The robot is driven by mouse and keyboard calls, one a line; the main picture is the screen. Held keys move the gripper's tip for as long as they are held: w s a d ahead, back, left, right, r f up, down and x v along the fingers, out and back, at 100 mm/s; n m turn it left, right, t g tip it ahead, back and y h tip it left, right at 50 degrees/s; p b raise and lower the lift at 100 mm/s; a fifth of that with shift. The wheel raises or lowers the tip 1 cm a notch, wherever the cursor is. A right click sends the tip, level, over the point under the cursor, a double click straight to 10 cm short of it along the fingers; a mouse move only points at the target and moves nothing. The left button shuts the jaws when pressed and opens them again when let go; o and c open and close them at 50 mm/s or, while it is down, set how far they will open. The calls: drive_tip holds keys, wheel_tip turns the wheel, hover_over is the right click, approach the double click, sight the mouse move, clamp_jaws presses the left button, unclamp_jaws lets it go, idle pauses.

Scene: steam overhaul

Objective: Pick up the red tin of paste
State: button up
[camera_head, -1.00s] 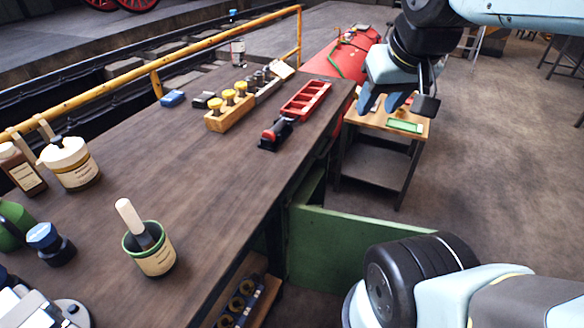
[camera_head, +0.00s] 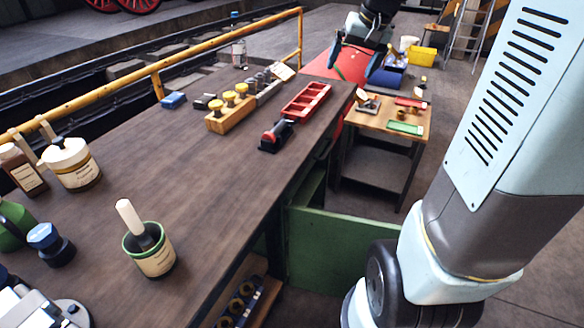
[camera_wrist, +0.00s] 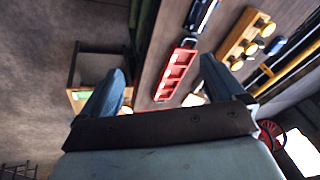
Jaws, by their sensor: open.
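I cannot clearly make out a red tin of paste in either view. Red things in view are a compartment tray (camera_head: 306,101) on the bench, a red-and-black object (camera_head: 277,136) at its near end, and a small flat red item (camera_head: 411,102) on the low side table. My gripper (camera_head: 353,60) is open and empty, high beyond the bench's far right end, in front of a large red surface (camera_head: 340,68). In the wrist view, my spread fingers (camera_wrist: 162,70) frame the red tray (camera_wrist: 177,73), well below them.
The side table (camera_head: 372,116) also bears a green tray (camera_head: 405,128). A yellow rail (camera_head: 155,70) runs behind the bench.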

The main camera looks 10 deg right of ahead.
drive_tip(key=w+d+f+m+y, duration=0.1)
drive_tip(key=w+d+f, duration=0.55)
drive_tip(key=w, duration=0.25)
drive_tip(key=w+d+f+m+y, duration=0.1)
drive_tip(key=w+d+f, duration=0.4)
drive_tip(key=w+f, duration=0.3)
drive_tip(key=w+d+f+m+t+y, duration=0.1)
drive_tip(key=w+d+f+m, duration=0.3)
drive_tip(key=f, duration=0.7)
drive_tip(key=w+d+f+m+y, duration=0.1)
drive_tip(key=w+d+f, duration=0.3)
drive_tip(key=w+f, duration=0.5)
drive_tip(key=s+a+f+m+t+y, duration=0.1)
drive_tip(key=a+f+m+t, duration=0.5)
drive_tip(key=f, duration=0.6)
drive_tip(key=s+a+f+m+t+y, duration=0.1)
drive_tip(key=a+f+m, duration=0.3)
drive_tip(key=f+m, duration=0.65)
drive_tip(key=s+a+f+m+t+y, duration=0.1)
drive_tip(key=a+f+m+t, duration=0.35)
drive_tip(key=f, duration=0.95)
drive_tip(key=shift+g, duration=0.35)
drive_tip(key=x, duration=0.9)
drive_tip(key=a+x, duration=0.1)
drive_tip(key=x, duration=0.4)
drive_tip(key=shift+s+f, duration=0.2)
drive_tip(key=shift+f, duration=0.05)
